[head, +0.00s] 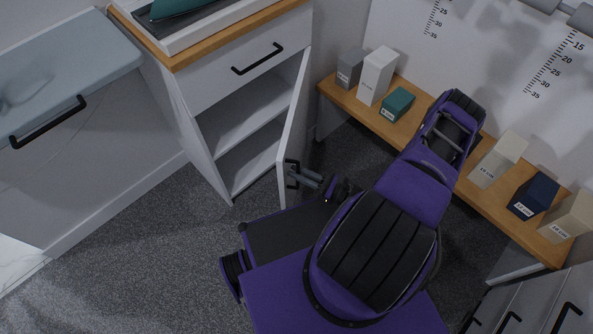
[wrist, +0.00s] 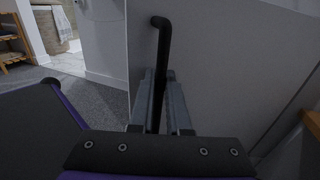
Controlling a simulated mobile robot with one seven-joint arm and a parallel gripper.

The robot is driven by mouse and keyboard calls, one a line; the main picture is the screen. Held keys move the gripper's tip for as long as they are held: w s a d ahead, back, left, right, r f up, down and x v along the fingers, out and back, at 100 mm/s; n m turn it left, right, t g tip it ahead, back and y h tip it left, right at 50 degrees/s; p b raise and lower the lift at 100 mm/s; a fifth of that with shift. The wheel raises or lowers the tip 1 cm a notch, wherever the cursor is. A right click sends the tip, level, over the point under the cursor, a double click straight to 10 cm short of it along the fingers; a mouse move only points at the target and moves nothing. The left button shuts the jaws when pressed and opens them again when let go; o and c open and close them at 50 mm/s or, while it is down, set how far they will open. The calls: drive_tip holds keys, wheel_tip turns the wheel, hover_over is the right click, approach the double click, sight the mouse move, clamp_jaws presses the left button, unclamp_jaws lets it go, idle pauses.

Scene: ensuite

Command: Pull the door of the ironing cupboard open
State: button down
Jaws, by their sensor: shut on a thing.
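The ironing cupboard (head: 180,100) is a white cabinet with a wooden top and a drawer above its door. Its door (head: 296,125) stands well open, seen nearly edge-on in the head view, with the shelves inside showing. The door's white face (wrist: 235,70) fills the right of the wrist view. My gripper (head: 305,178) is at the door's black handle (head: 291,174), low on its outer face. In the wrist view my gripper (wrist: 157,100) is shut on the upright bar of the handle (wrist: 162,45). The part of the bar between the fingers is partly hidden.
A wooden bench (head: 355,106) with labelled boxes (head: 377,76) runs along the wall to the right, close to the door and my arm. A teal iron (head: 180,7) is on the cupboard top. Grey carpet (head: 150,240) is free at left and in front.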

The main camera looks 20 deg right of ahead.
drive_tip(key=shift+s+d, duration=0.1)
drive_tip(key=shift+d, duration=0.25)
drive_tip(key=c, duration=1.2)
unclamp_jaws()
drive_tip(key=shift+o, duration=0.2)
drive_tip(key=v, duration=1.7)
drive_tip(key=shift+s+d, duration=0.15)
